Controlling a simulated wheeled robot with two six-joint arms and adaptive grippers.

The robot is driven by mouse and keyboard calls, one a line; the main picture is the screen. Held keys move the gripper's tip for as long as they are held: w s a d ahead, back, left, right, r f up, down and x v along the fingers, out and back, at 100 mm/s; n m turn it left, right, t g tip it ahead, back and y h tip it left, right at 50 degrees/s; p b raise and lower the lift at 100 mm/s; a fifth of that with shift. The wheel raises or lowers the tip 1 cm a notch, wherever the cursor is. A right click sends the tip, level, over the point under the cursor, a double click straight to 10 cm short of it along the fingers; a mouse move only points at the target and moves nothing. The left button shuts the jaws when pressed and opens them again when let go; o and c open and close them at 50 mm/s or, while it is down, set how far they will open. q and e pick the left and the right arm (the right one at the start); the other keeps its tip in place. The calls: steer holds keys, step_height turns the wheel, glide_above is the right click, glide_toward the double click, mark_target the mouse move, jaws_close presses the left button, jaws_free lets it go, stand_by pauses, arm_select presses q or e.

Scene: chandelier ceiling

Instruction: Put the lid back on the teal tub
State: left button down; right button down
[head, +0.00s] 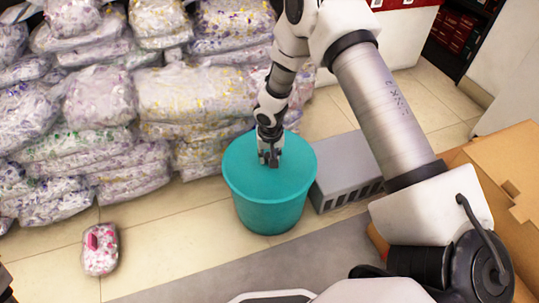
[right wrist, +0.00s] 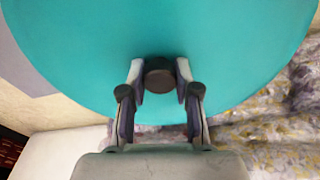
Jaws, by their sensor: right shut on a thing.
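The teal tub (head: 270,214) stands upright on the tiled floor in the middle of the head view. The round teal lid (head: 292,160) lies over the tub's mouth and looks about level with the rim; I cannot tell whether it is fully seated. My right gripper (head: 269,158) points down at the middle of the lid. In the right wrist view the right gripper (right wrist: 160,88) is shut on the dark round knob (right wrist: 159,72) of the lid (right wrist: 230,50). The tub's inside is hidden. My left gripper is not in view.
Stacked plastic-wrapped bags (head: 100,100) fill the left and back. A small pink-and-white bag (head: 100,250) lies on the floor at the lower left. A grey vented box (head: 345,170) stands just right of the tub, and a cardboard box (head: 505,160) is at the far right.

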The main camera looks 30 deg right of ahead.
stand_by(0.4)
steer(key=shift+c, duration=1.3)
jaws_free()
steer(key=shift+r+p, duration=2.95)
steer(key=shift+r, duration=0.55)
jaws_close()
steer(key=shift+f, duration=0.2)
